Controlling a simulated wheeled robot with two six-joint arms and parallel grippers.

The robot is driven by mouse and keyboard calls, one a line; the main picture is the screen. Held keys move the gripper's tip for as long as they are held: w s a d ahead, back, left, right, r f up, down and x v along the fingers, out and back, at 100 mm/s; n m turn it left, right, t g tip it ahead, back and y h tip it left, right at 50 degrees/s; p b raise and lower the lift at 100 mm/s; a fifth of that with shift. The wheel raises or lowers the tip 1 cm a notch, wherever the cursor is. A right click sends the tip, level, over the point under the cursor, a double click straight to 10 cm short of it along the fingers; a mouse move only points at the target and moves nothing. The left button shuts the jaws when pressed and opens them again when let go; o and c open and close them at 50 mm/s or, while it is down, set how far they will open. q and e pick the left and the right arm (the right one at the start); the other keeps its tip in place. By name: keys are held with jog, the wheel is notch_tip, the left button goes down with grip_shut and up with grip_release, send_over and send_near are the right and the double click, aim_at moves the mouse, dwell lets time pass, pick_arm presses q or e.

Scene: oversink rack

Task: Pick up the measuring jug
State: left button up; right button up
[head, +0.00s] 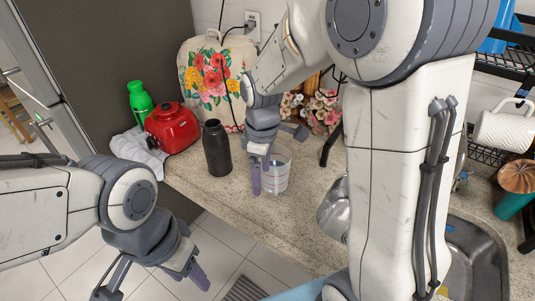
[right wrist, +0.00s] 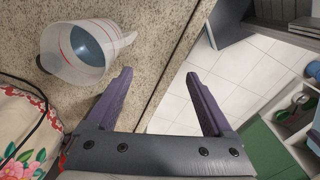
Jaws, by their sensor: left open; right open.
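The measuring jug (head: 280,172) is clear with red markings and stands on the speckled counter near its front edge. My right gripper (head: 260,182) is open beside the jug, its fingers pointing down and covering part of the jug's left side in the head view. In the right wrist view the jug (right wrist: 84,52) is left of the open, empty fingers (right wrist: 160,76), its handle turned toward them. No jug wall or handle lies between the fingers there. My left gripper (head: 152,280) is open and empty, low over the floor in front of the counter.
A black bottle (head: 217,150) stands just left of the jug. A red appliance (head: 172,127), a green bottle (head: 140,100) and a cloth (head: 138,150) are further left. A floral-covered item (head: 213,75) stands behind. The sink (head: 478,262) is at right, partly behind my right arm.

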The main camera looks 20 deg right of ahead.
jog(key=n, duration=0.1)
send_over(277, 187)
jog(key=w, duration=0.1)
jog(key=shift+w+d+f+p, duration=0.2)
jog(key=shift+d+f+p, duration=0.05)
jog(key=shift+f+p, duration=0.1)
jog(key=shift+w+f+p, duration=0.15)
jog(key=shift+f+p, duration=0.35)
jog(key=shift+f, duration=2.2)
jog(key=shift+w+f+p, duration=0.1)
jog(key=shift+f+p, duration=0.4)
jog(key=shift+f, duration=2.2)
pick_arm(q)
notch_tip(277, 187, up, 4)
jog(key=shift+s+d+f, duration=0.1)
jog(key=shift+f, duration=0.15)
pick_arm(e)
grip_shut()
